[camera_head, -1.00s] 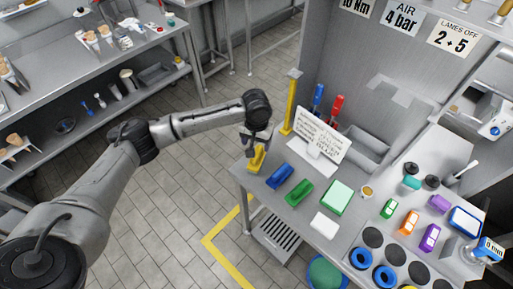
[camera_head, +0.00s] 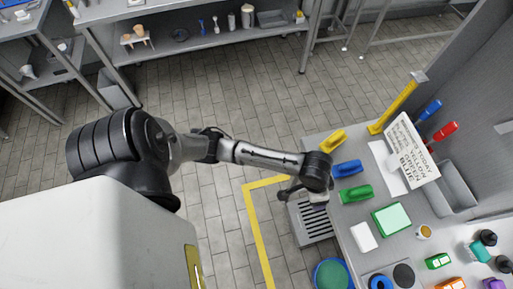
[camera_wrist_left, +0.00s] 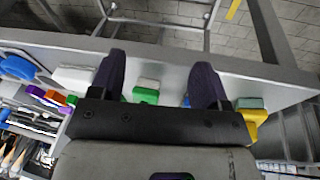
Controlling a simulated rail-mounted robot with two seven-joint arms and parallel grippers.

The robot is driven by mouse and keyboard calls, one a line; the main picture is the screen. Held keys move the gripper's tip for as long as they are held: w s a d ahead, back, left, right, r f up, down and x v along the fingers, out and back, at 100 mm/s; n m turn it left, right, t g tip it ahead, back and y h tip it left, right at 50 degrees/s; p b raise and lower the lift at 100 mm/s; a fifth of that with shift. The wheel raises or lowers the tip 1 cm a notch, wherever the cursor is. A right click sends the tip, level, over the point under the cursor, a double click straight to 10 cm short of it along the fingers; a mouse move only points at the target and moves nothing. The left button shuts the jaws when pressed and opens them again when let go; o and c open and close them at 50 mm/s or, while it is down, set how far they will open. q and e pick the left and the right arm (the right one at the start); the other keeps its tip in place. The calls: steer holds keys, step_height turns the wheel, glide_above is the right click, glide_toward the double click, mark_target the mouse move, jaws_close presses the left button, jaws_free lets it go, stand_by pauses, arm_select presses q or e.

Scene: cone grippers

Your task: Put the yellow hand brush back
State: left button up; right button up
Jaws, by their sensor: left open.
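The yellow hand brush (camera_head: 333,140) lies on the steel table near its left edge, at the far end of a row with a blue brush (camera_head: 347,168) and a green brush (camera_head: 357,193). My left gripper (camera_head: 305,197) is open and empty at the table's left edge, apart from the yellow brush. In the left wrist view, the green brush (camera_wrist_left: 146,94) shows between the open fingers (camera_wrist_left: 158,82), beyond them. The yellow brush (camera_wrist_left: 253,122) with its grey-green bristles is to the right of the fingers. My right gripper is not in view.
A yellow post (camera_head: 393,107) and a propped sign (camera_head: 411,149) listing brush colours stand behind the row. A slatted grate (camera_head: 315,222) is below the edge. Floor left of the table is clear.

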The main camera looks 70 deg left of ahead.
arm_select(q)
steer(key=s+a+y, duration=0.1)
steer(key=s+a, duration=0.1)
steer(key=s, duration=0.7)
steer(key=s+a+t+y, duration=0.1)
steer(key=s+a, duration=0.1)
steer(key=s, duration=0.7)
steer(key=shift+t, duration=0.3)
steer(key=shift+w, duration=0.1)
